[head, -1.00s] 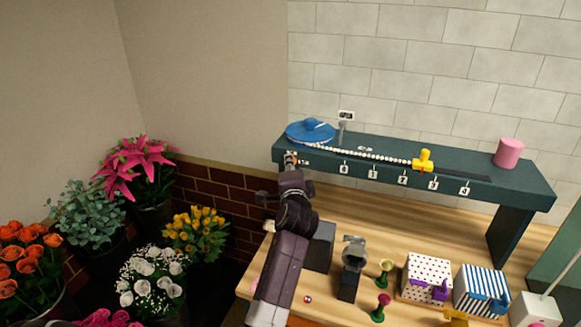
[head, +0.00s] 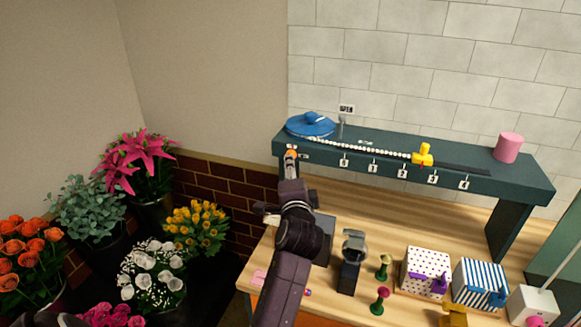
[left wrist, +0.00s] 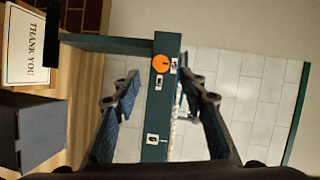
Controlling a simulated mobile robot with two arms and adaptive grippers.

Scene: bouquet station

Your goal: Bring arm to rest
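My left gripper (head: 290,172) is in front of the left end of the dark green shelf (head: 385,165), below an orange knob (head: 291,153) on its front edge. In the left wrist view the two fingers of my left gripper (left wrist: 163,98) are spread apart, with nothing held between them. The orange knob (left wrist: 160,63) shows beyond the fingertips, apart from them. In the head view my arm hides part of the wooden counter. My right gripper is not in view.
A blue disc (head: 310,127), a white bead string (head: 360,147), a yellow slider (head: 422,156) and a pink cylinder (head: 508,148) are on the shelf. Patterned boxes (head: 424,270) and green stands crowd the counter (head: 350,205). Flower buckets stand left.

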